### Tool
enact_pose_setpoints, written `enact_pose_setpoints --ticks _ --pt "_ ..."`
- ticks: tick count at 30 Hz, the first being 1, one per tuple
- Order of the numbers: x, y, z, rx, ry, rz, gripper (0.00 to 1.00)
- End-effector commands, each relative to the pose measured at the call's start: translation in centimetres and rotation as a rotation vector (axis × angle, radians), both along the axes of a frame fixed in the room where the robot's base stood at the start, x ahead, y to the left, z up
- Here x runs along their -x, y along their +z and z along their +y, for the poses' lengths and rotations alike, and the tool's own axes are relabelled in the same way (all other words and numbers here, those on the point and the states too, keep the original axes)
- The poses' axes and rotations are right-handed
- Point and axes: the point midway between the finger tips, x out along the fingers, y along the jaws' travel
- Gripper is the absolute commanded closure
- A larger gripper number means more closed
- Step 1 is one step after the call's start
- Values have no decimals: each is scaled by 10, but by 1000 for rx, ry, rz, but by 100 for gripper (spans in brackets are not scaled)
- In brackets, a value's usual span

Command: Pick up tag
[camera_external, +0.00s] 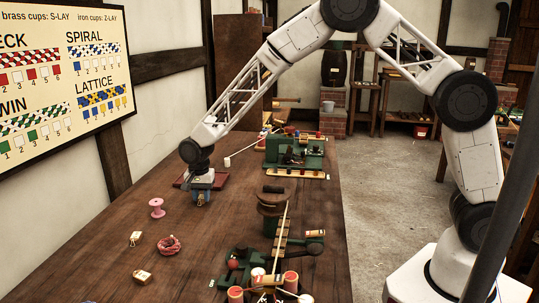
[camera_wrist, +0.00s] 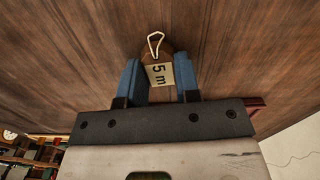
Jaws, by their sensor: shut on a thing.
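My gripper (camera_external: 203,198) is at the far left of the long wooden table, pointing down. In the wrist view the blue fingers of my gripper (camera_wrist: 157,68) are shut on a small cream tag (camera_wrist: 160,76) marked "5 m". A white string loop (camera_wrist: 155,43) sticks out beyond the fingertips. Whether the tag touches the table or hangs just above it I cannot tell. In the external view my fingers hide most of it.
A green machine (camera_external: 292,152) and a rope-making device (camera_external: 262,267) are on the right. The table's left middle is mostly clear.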

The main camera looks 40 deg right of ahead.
Motion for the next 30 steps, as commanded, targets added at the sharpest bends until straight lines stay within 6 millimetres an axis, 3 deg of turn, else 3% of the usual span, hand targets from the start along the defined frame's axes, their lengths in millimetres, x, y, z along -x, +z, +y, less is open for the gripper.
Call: enact_pose_setpoints --ticks 8,30 --pt "1 31 0 -2 0 -1 91" --pt "95 39 -63 0 0 0 91"
